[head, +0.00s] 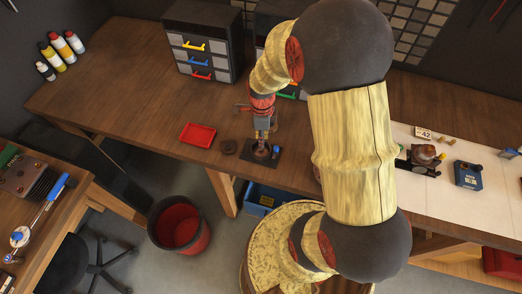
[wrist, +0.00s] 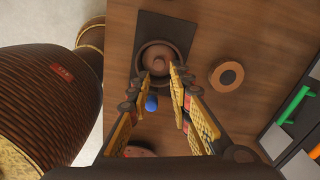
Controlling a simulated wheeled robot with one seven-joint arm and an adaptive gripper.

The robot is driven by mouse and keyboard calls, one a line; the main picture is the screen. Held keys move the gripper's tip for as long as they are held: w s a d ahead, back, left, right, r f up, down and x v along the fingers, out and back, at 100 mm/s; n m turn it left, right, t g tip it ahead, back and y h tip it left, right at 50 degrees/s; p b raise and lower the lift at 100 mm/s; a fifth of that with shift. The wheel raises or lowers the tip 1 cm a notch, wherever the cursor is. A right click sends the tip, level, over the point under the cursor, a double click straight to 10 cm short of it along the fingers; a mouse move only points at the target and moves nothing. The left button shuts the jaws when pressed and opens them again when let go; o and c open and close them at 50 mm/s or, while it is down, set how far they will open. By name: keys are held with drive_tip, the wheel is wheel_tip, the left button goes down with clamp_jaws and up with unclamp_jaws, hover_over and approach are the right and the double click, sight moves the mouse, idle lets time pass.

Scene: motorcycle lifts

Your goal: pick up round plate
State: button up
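A brown round dish-like piece with a raised middle (wrist: 158,58) sits on a black rectangular mat (wrist: 185,32) in the wrist view. I cannot tell for sure which is the round plate. My gripper (wrist: 161,76) points down at the dish-like piece, its fingers apart with a gap between them. I see no object held. Contact with the piece cannot be told.
A small blue item (wrist: 152,103) is close to the fingers. A red tray (head: 198,134) lies left on the wooden bench (head: 120,90). Drawer cabinets (head: 205,40) stand at the back. A blue box (head: 468,175) and other parts are on the right.

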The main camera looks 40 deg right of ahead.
sight(261, 150)
wheel_tip(261, 150, down, 6)
drive_tip(key=shift+a+r, duration=0.15)
drive_tip(key=shift+r, duration=0.1)
drive_tip(key=c, duration=0.3)
clamp_jaws()
